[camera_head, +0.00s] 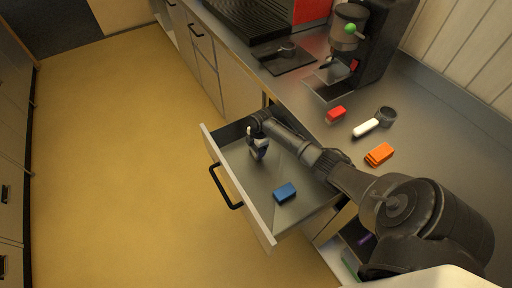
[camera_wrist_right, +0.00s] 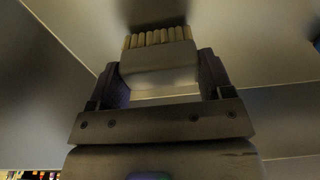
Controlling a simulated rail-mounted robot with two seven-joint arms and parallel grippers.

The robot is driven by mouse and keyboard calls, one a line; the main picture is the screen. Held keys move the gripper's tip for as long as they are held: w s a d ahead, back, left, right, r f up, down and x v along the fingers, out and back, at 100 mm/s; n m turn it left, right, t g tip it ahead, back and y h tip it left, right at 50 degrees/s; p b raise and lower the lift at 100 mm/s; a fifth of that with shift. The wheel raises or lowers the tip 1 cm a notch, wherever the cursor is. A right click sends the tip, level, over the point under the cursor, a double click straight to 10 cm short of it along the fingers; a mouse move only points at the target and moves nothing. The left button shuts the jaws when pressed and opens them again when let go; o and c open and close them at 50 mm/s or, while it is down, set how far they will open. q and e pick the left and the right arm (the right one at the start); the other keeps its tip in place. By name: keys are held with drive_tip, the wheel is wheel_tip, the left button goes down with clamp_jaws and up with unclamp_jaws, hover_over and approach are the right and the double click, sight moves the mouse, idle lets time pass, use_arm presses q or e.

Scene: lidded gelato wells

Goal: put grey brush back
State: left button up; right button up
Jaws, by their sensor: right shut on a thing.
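My right arm reaches down into the open drawer (camera_head: 240,153). Its gripper (camera_head: 259,155) is inside the drawer, towards the back left. In the right wrist view the gripper (camera_wrist_right: 160,90) is shut on the grey brush (camera_wrist_right: 158,62), a pale grey block with a row of tan bristles pointing away from the palm. The brush is hard to make out in the head view. I cannot tell whether its bristles touch the drawer floor. My left gripper is not in view.
A blue block-like item (camera_head: 285,193) lies in the drawer. On the counter are a red item (camera_head: 336,114), an orange item (camera_head: 379,154) and a white-handled portafilter (camera_head: 367,128). A coffee machine (camera_head: 388,45) stands behind. The yellow floor (camera_head: 110,160) is clear.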

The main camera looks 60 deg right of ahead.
drive_tip(key=shift+f, duration=0.4)
idle(0.3)
drive_tip(key=o, duration=0.7)
drive_tip(key=shift+o, duration=0.4)
drive_tip(key=o, duration=0.3)
drive_tip(key=shift+o, duration=0.2)
drive_tip(key=shift+r, duration=0.15)
wheel_tip(320, 180, up, 2)
drive_tip(key=shift+d+r+p, duration=0.1)
drive_tip(key=shift+d+p, duration=0.05)
drive_tip(key=shift+p, duration=0.8)
drive_tip(key=r+p, duration=0.5)
drive_tip(key=shift+s+d+r+p, duration=0.25)
drive_tip(key=shift+d+r+p, duration=0.05)
